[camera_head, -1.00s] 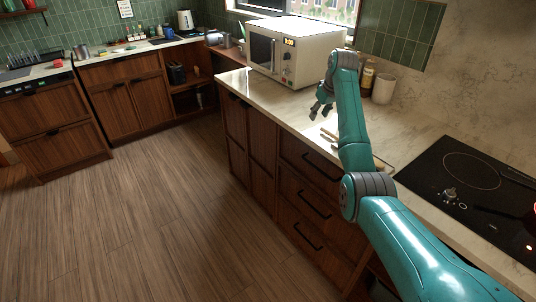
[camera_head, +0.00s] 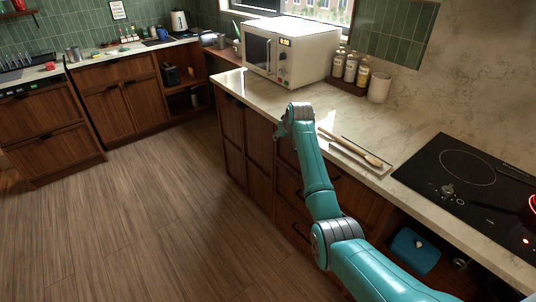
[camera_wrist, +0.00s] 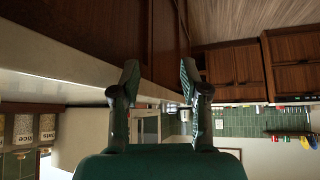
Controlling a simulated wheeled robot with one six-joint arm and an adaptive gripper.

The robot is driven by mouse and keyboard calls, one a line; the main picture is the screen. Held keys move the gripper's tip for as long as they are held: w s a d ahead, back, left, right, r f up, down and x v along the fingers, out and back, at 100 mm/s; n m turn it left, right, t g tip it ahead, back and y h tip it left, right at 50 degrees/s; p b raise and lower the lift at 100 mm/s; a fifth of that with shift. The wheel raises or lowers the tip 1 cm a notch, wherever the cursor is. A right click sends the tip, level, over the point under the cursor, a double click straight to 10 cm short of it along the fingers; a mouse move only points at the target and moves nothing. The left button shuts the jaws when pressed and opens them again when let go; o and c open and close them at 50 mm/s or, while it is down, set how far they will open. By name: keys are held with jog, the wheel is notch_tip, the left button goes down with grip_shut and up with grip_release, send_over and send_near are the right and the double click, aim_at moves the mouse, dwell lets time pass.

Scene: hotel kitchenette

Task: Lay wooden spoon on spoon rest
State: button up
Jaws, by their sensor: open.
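The wooden spoon (camera_head: 349,146) lies on the counter side nearest me, in the head view. Its handle points back left and its bowl end front right. Spoon and rest do not show there.
A microwave (camera_head: 292,50) stands at the back of the counter (camera_head: 240,87), beside several bottles (camera_head: 351,68) and a white canister (camera_head: 379,88). A black cooktop (camera_head: 470,180) is at the right, with a glowing red spot. The floor at left is clear.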

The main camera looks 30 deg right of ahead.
jog(key=w+a+f+t, duration=0.1)
jog(key=a+f+t, duration=0.1)
jog(key=a+f, duration=0.3)
jog(key=shift+a+f+h, duration=0.3)
jog(key=shift+a+f, duration=0.1)
jog(key=shift+f, duration=0.7)
